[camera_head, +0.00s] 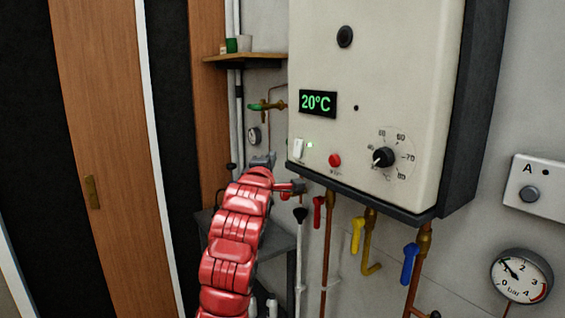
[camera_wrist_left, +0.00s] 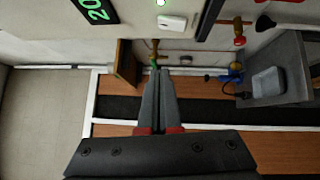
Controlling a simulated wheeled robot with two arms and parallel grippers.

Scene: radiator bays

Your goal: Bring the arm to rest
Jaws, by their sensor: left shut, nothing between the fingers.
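My left arm, red and segmented, rises from the bottom of the head view. My left gripper (camera_head: 263,160) is at its upper end, small and partly hidden behind the arm, just left of the lower left corner of the white boiler (camera_head: 420,70). In the left wrist view the two grey fingers of my left gripper (camera_wrist_left: 158,80) lie together, with nothing held between them. My right gripper is in neither view.
The boiler shows 20°C (camera_head: 318,103), with a white switch (camera_head: 298,149), red button (camera_head: 334,160) and dial (camera_head: 383,157). Red (camera_head: 317,211), yellow (camera_head: 356,235) and blue (camera_head: 409,263) valve handles hang below. A wooden shelf (camera_head: 245,59) and a grey table (camera_head: 275,241) stand behind my arm.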

